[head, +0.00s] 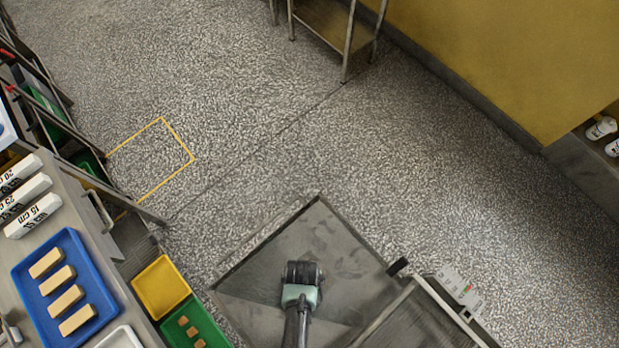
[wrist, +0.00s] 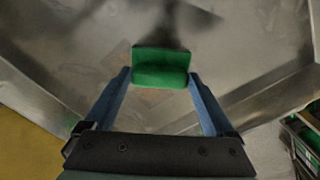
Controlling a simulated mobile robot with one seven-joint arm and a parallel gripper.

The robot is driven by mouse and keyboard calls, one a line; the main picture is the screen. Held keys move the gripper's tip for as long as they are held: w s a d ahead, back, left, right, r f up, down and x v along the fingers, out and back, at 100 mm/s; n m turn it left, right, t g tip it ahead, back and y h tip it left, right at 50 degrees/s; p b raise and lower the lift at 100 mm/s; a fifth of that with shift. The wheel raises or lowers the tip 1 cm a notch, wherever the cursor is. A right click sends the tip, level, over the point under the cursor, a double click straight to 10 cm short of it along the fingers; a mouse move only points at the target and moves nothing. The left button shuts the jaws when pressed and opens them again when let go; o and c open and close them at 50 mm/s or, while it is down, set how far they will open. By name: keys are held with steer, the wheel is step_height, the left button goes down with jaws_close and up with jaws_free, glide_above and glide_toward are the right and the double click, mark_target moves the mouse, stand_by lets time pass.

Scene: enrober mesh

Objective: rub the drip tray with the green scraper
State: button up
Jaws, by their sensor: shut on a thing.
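My gripper (wrist: 160,80) is shut on the green scraper (wrist: 162,68), with one blue finger at each side of it. The grey metal drip tray (head: 325,238) lies low at the bottom middle of the head view, with my arm's end over it. The tray's floor (wrist: 75,70) fills most of the wrist view behind the scraper. A faint brownish patch shows on it just below the scraper. The wrist view does not show clearly whether the scraper touches the tray. In the head view my arm hides the scraper and the fingers.
A ribbed metal frame (head: 425,318) stands at the tray's right. At left, a counter holds a blue tray (head: 90,262) with several tan bars. A yellow bin (head: 160,287) and a green bin (head: 205,318) sit left of the drip tray.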

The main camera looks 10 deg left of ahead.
steer(key=shift+s+a+p, duration=0.2)
steer(key=shift+s+a, duration=0.35)
steer(key=shift+s, duration=0.25)
steer(key=shift+s+a+p, duration=0.2)
steer(key=shift+s+a, duration=0.3)
steer(key=shift+s, duration=0.25)
steer(key=shift+s+a+f, duration=0.15)
steer(key=shift+s+a, duration=0.15)
steer(key=shift+s, duration=0.25)
steer(key=shift+s+a+f, duration=0.1)
steer(key=shift+s+a, duration=0.2)
steer(key=shift+s, duration=0.2)
steer(key=shift+r, duration=0.1)
step_height(320, 180, up, 6)
steer(key=p, duration=0.6)
steer(key=shift+w, duration=0.3)
step_height(320, 180, up, 3)
steer(key=p, duration=0.3)
